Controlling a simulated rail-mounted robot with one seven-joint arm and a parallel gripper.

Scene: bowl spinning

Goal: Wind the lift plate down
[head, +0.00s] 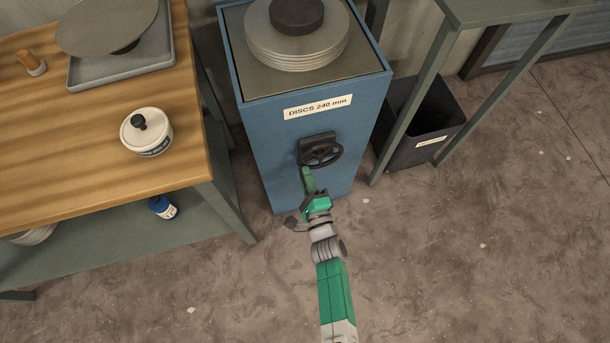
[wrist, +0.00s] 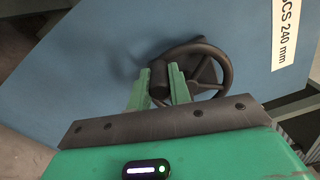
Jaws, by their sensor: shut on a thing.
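A blue cabinet (head: 300,185) labelled "DISCS 240 mm" stands at the middle of the head view. Its lift plate (head: 365,75) is the dark flat surface at the top, carrying a stack of pale discs (head: 300,60). A black handwheel (head: 322,153) is on the cabinet's front; it also shows in the wrist view (wrist: 225,62). My gripper (head: 307,178) reaches the wheel from below. In the wrist view my gripper (wrist: 160,82) is shut on the wheel's dark crank knob (wrist: 158,75), with one green finger on each side. The fingers hide part of the rim.
A wooden workbench (head: 75,130) with a white lidded pot (head: 146,135) and a grey tray (head: 155,55) stands at left. A dark bin (head: 425,125) sits right of the cabinet beneath a green table (head: 490,8). The floor (head: 480,250) in front is clear.

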